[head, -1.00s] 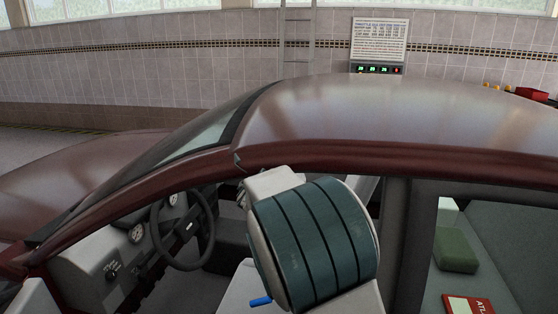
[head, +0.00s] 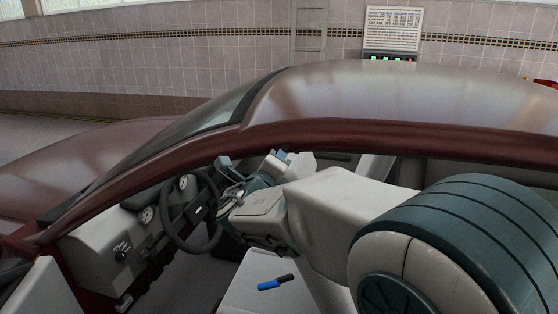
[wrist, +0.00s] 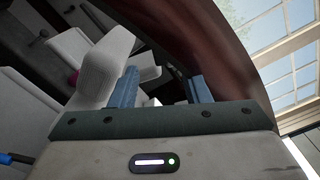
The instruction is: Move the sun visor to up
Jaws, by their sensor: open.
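I cannot clearly make out the sun visor in either view; the underside of the roof near the windscreen is mostly hidden. My gripper (wrist: 164,90) shows in the wrist view with two blue fingers spread apart, and I see nothing held between them. In the head view, my arm reaches in through the side opening of the car, with its end near the steering wheel (head: 189,213) and below the roof edge (head: 330,135). A pale rounded block (wrist: 106,66), perhaps a headrest, stands beside the left finger in the wrist view.
The dark red door frame (wrist: 215,45) curves close by the right finger in the wrist view. The dashboard (head: 95,250) is on the left in the head view. A blue and black handheld item (head: 275,283) lies on the pale seat (head: 245,297).

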